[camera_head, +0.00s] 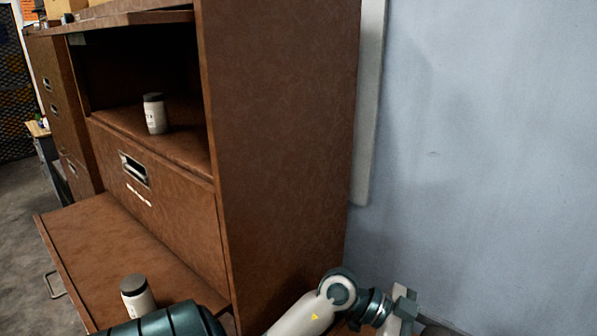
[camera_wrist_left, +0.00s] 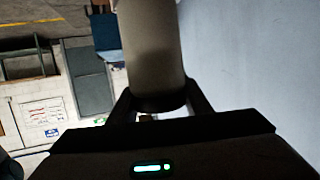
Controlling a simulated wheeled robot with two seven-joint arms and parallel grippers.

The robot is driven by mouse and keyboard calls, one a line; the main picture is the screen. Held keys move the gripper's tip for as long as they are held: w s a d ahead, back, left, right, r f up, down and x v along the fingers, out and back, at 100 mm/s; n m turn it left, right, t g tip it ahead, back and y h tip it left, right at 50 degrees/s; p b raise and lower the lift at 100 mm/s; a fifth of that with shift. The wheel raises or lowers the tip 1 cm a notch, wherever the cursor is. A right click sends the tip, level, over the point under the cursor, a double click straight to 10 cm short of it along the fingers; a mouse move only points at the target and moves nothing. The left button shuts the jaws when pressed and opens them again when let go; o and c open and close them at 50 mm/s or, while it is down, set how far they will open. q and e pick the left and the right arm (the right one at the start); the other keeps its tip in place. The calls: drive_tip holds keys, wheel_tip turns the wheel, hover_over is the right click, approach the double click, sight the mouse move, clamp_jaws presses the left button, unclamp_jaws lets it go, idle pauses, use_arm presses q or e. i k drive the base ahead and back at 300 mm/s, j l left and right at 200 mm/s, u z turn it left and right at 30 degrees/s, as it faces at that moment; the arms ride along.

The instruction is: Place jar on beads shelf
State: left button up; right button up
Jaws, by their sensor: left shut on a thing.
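In the left wrist view a pale grey-beige jar (camera_wrist_left: 152,45) is held between the fingers of my left gripper (camera_wrist_left: 158,105), its dark end between them. In the head view a white jar with a dark lid (camera_head: 138,298) shows upright behind a dark teal arm part of mine; I cannot tell whether it is the held one. Another white, dark-lidded jar (camera_head: 155,114) stands upright in the open upper compartment of the brown cabinet (camera_head: 275,130). My right gripper (camera_head: 402,310) is low near the wall, its fingers unclear. No shelf label is readable.
A closed drawer front (camera_head: 165,205) with a metal handle and small white lettering lies below the upper compartment. A brown panel (camera_head: 100,240) juts out low at the front. A blue-grey wall (camera_head: 480,140) stands close on the right. The upper compartment has free room around its jar.

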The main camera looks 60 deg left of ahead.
sight(184, 142)
drive_tip(key=u, duration=0.45)
drive_tip(key=l+u, duration=0.1)
drive_tip(key=u, duration=0.4)
drive_tip(key=k+u, duration=0.1)
drive_tip(key=u, duration=0.8)
